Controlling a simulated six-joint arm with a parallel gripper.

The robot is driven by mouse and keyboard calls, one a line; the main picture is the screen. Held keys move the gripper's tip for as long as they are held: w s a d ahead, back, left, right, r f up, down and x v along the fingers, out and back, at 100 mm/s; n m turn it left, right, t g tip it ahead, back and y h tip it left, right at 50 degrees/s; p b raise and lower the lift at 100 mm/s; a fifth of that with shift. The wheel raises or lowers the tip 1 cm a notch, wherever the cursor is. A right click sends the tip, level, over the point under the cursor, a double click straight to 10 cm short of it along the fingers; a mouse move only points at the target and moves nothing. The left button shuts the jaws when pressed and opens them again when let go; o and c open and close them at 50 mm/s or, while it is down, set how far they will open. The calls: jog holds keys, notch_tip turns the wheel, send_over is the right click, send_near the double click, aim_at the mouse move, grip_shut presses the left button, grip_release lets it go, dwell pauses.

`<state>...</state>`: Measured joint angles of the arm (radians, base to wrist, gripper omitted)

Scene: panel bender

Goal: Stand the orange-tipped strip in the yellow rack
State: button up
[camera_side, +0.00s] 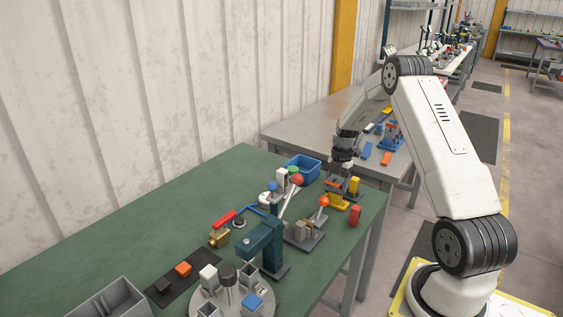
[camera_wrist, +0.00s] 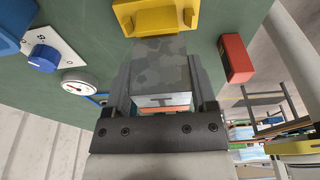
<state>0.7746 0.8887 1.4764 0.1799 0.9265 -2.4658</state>
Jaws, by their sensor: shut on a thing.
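My gripper (camera_side: 343,160) is at the far right end of the green bench, above the yellow rack (camera_side: 338,203). In the wrist view my gripper (camera_wrist: 163,80) is shut on a mottled grey strip (camera_wrist: 160,60), with a finger on each side. A white and orange band (camera_wrist: 165,100) shows at the strip's end near the palm. The strip's far end meets the edge of the yellow rack (camera_wrist: 155,19) in that view. I cannot tell whether it is inside the rack or just in front of it. The strip is not clear in the side view.
A red block (camera_side: 355,214) lies close to the rack; it also shows in the wrist view (camera_wrist: 236,58). A blue bin (camera_side: 303,168) stands behind. A teal bender (camera_side: 262,245) and levers crowd the bench to the left. A knob panel (camera_wrist: 42,50) is near.

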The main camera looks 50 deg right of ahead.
aim_at(336, 179)
jog(key=shift+d+x, duration=0.15)
jog(key=shift+x, duration=0.6)
jog(key=shift+d+x, duration=0.15)
jog(key=shift+x, duration=0.55)
dwell(1.2)
jog(key=o, duration=0.8)
jog(key=shift+f, duration=0.1)
jog(key=shift+c, duration=0.2)
jog(key=shift+a+v, duration=0.3)
jog(key=shift+v, duration=1.15)
jog(key=shift+a+v, duration=0.3)
jog(key=shift+v, duration=1.2)
jog(key=shift+a+v, duration=0.3)
jog(key=shift+v, duration=1.15)
jog(key=shift+r, duration=0.2)
jog(key=s+a+f+m+h, duration=0.1)
jog(key=s+a+m, duration=0.2)
jog(key=a+m, duration=0.55)
jog(key=s+a+f+m+h, duration=0.1)
jog(key=s+a+m, duration=0.15)
jog(key=a, duration=1.05)
jog(key=s+a+r+m+t, duration=0.1)
jog(key=s+a+r+m, duration=0.1)
jog(key=a, duration=0.4)
jog(key=s+a+r+m+t, duration=0.1)
jog(key=s+a+r+m, duration=0.1)
jog(key=a+m, duration=0.3)
jog(key=shift+a+r+t, duration=0.3)
jog(key=shift+a+r, duration=0.05)
jog(key=shift+r, duration=0.35)
